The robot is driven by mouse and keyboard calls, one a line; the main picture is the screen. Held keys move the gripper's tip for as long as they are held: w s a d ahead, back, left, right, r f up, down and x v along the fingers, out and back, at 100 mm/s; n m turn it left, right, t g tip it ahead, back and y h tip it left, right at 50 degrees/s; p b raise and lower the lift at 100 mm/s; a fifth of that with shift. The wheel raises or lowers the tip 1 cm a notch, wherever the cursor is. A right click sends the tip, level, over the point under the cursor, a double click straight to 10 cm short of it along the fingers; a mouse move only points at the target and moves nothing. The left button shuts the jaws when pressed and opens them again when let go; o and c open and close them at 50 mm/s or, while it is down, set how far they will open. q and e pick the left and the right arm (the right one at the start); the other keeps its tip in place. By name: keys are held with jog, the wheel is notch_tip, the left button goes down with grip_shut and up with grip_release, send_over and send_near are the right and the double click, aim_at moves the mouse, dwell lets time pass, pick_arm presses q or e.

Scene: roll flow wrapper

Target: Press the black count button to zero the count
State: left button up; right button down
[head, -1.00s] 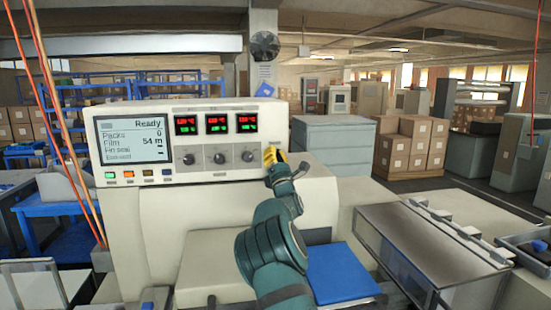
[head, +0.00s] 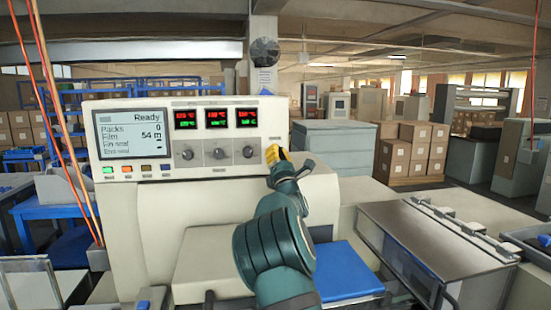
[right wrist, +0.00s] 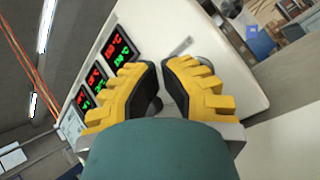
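The wrapper's control panel (head: 220,115) has a screen (head: 134,133) reading Ready, Packs 0 and Film 54 m. Below the screen is a row of small buttons: a green one (head: 108,170), an orange-red one (head: 126,169), a dark one (head: 146,168) and a blue one (head: 165,167). Their labels are too small to read. My right gripper (head: 275,153) is just off the panel's lower right corner, apart from the buttons. In the right wrist view, its yellow fingers (right wrist: 160,75) are close together with a narrow empty gap. My left gripper is not in view.
Three black knobs (head: 220,153) sit under red and green displays (head: 215,119) between my right gripper and the buttons. Orange cables (head: 60,120) hang at the left.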

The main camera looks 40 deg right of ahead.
jog(key=shift+s+a+b, duration=0.25)
jog(key=shift+s+b, duration=0.05)
jog(key=shift+s, duration=0.2)
jog(key=shift+s+a+b, duration=0.25)
jog(key=shift+s+b, duration=0.05)
jog(key=shift+s, duration=0.15)
